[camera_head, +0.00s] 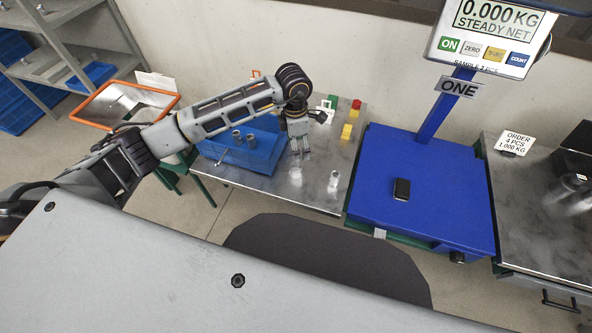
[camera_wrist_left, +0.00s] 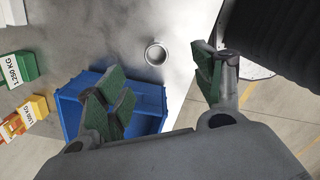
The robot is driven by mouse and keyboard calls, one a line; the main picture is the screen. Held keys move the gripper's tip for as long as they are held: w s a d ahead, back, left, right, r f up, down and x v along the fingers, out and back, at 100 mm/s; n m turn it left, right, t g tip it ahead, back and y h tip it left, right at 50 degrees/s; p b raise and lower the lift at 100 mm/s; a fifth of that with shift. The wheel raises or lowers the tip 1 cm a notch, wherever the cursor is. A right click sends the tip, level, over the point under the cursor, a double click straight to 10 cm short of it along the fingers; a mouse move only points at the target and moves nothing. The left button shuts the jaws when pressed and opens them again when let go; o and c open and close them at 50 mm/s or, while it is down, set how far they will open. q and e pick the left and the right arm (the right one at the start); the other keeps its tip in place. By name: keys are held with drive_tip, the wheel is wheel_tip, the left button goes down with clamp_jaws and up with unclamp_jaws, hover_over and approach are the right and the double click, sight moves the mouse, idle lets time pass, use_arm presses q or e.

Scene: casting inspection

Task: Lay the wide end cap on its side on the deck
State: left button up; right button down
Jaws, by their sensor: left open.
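A short metallic cylinder (camera_head: 333,180) stands upright on the steel table, right of my left gripper (camera_head: 301,148). In the left wrist view it appears as a round, open-topped ring (camera_wrist_left: 156,53), apart from the fingers. I cannot tell for sure that it is the wide end cap. My left gripper is open and empty above the table, beside the blue bin; its green-padded fingers (camera_wrist_left: 163,90) are spread in the wrist view. The blue scale deck (camera_head: 440,180) carries a small dark block (camera_head: 400,188). My right gripper is out of view.
The blue bin (camera_head: 262,163) holds cylindrical castings and also shows in the wrist view (camera_wrist_left: 152,95). Red and yellow blocks (camera_head: 350,122) stand at the table's back. The scale display (camera_head: 490,38) reads 0.000 KG. More metal parts (camera_head: 572,184) stand on the right table.

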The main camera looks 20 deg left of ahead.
sight(294, 166)
use_arm(q)
drive_tip(key=shift+w+a+r+y, duration=0.1)
drive_tip(key=shift+w+a+y, duration=0.15)
drive_tip(key=shift+a, duration=0.55)
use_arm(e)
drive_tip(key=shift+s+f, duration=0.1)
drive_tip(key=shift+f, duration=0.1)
use_arm(q)
drive_tip(key=shift+s, duration=0.1)
wheel_tip(294, 166, down, 8)
drive_tip(key=shift+b, duration=0.35)
drive_tip(key=shift+f, duration=0.35)
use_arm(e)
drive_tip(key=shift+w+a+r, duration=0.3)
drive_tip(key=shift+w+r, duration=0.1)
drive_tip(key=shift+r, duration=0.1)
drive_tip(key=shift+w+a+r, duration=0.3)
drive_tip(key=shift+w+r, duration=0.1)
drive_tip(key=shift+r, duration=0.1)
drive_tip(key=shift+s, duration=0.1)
